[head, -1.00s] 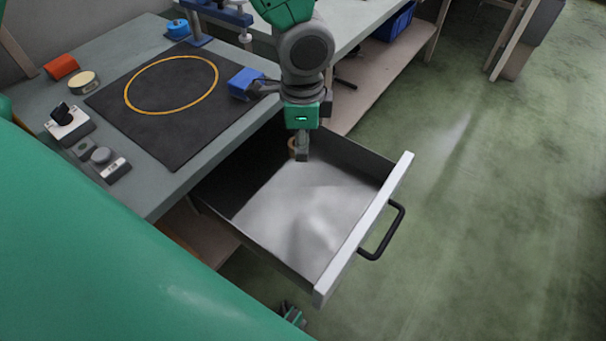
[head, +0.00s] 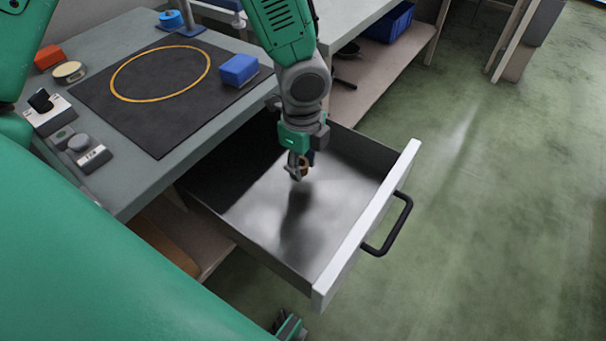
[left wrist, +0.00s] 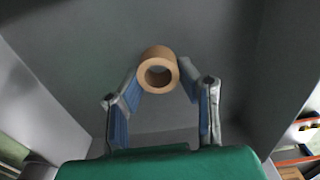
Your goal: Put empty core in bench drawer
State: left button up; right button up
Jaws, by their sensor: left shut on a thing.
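The empty core (head: 305,167), a small brown cardboard ring, is at the fingertips of my left gripper (head: 298,172). In the left wrist view the core (left wrist: 158,70) sits between the blue-padded fingers, its open hole facing the camera. The left gripper is shut on it, over the inside of the drawer. The bench drawer (head: 335,270) is pulled open, with a white front and black handle; its floor looks bare. Whether the core touches the floor cannot be told. Part of my right gripper (head: 290,326) shows at the bottom edge, its fingers unclear.
The bench top (head: 125,190) left of the drawer holds a dark mat (head: 150,135) with a yellow ring, a blue block (head: 239,69), an orange piece (head: 48,57) and small devices. Another table with a low shelf (head: 365,85) stands behind. The green floor at right is clear.

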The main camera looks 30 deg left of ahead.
aim_at(302, 181)
pick_arm(q)
jog(key=f, duration=0.1)
jog(key=a+f+b, duration=0.1)
jog(key=f, duration=0.1)
jog(key=shift+a+f, duration=0.15)
jog(key=shift+a, duration=0.05)
jog(key=shift+d, duration=0.45)
jog(key=shift+c, duration=0.3)
jog(key=o, duration=0.9)
jog(key=shift+d, duration=0.1)
jog(key=shift+o, duration=0.2)
jog(key=shift+a, duration=0.35)
jog(key=shift+r, duration=0.45)
notch_tip(302, 181, up, 11)
jog(key=p, duration=0.4)
jog(key=shift+r, duration=0.2)
pick_arm(e)
jog(key=r, duration=0.3)
jog(key=shift+a+r, duration=0.15)
jog(key=shift+a, duration=0.25)
